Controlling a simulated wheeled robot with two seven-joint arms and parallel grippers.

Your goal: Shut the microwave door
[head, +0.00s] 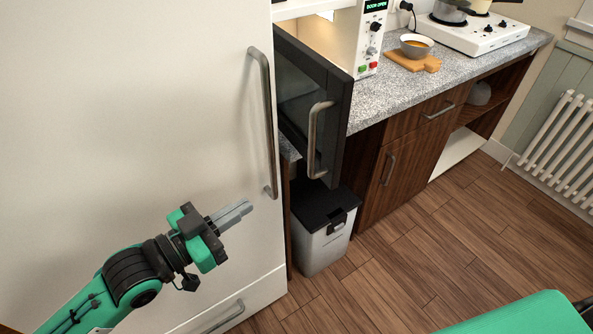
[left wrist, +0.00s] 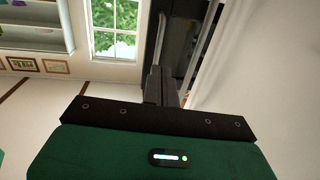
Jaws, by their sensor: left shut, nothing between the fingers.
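The microwave (head: 371,40) stands on the counter, and its display reads "DOOR OPEN". Its dark door (head: 337,98) stands open, swung out past the counter's front edge, with a metal handle (head: 314,140). My left gripper (head: 249,206) is shut and empty, in front of the white fridge, lower left of the door and apart from it. In the left wrist view its fingers (left wrist: 161,86) are together, with a dark upright panel and a metal bar beyond them. My right gripper is not in view.
The tall white fridge (head: 130,110) with a long handle (head: 264,120) stands left of the door. A lidded bin (head: 322,245) stands below it. A bowl (head: 416,46) on a cutting board (head: 412,62) and a hotplate (head: 470,35) are on the counter. Floor at the right is clear.

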